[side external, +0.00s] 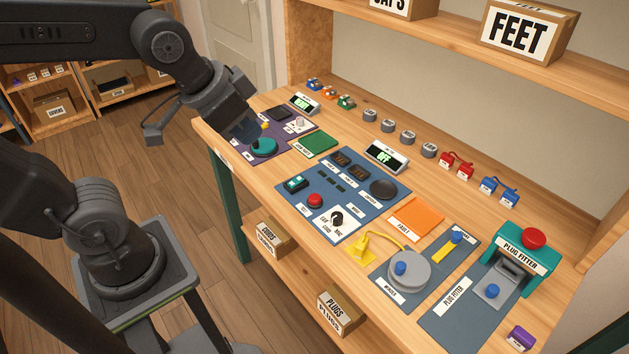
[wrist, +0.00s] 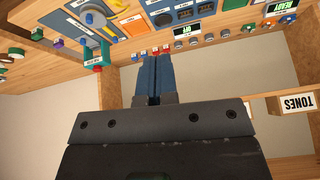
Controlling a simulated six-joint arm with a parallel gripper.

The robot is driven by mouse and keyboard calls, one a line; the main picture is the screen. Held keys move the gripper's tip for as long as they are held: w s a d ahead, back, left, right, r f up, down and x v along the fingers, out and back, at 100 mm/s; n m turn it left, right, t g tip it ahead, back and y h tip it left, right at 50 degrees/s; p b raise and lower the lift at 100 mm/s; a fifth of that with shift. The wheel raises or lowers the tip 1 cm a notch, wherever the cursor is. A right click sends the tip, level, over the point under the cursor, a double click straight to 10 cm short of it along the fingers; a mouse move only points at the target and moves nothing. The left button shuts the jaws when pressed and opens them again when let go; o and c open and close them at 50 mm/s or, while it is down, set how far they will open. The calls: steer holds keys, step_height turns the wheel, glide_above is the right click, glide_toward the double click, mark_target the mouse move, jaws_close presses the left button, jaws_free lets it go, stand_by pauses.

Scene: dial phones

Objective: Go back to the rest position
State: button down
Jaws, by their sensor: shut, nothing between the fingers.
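My gripper (side external: 245,132) is over the left end of the wooden bench in the side external view, above or in front of the purple mat (side external: 241,145), close to a teal round part (side external: 264,147). I cannot tell the exact height or whether it touches anything there. In the wrist view my gripper's two blue fingers (wrist: 157,58) lie side by side, shut, with nothing between them. No mark for a rest position shows.
The bench holds a blue panel (side external: 330,205) with a display (side external: 386,156), an orange mat (side external: 415,218), a grey winder disc (side external: 409,270) and a teal plug fitter (side external: 526,258). A shelf with a FEET box (side external: 524,32) stands above. Open floor (side external: 150,165) lies left.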

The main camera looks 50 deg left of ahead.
steer(key=shift+n, duration=0.7)
steer(key=s, duration=0.2)
steer(key=s+a, duration=0.1)
steer(key=s, duration=0.1)
steer(key=shift+f, duration=0.35)
steer(key=c, duration=1.8)
jaws_free()
steer(key=shift+w, duration=0.1)
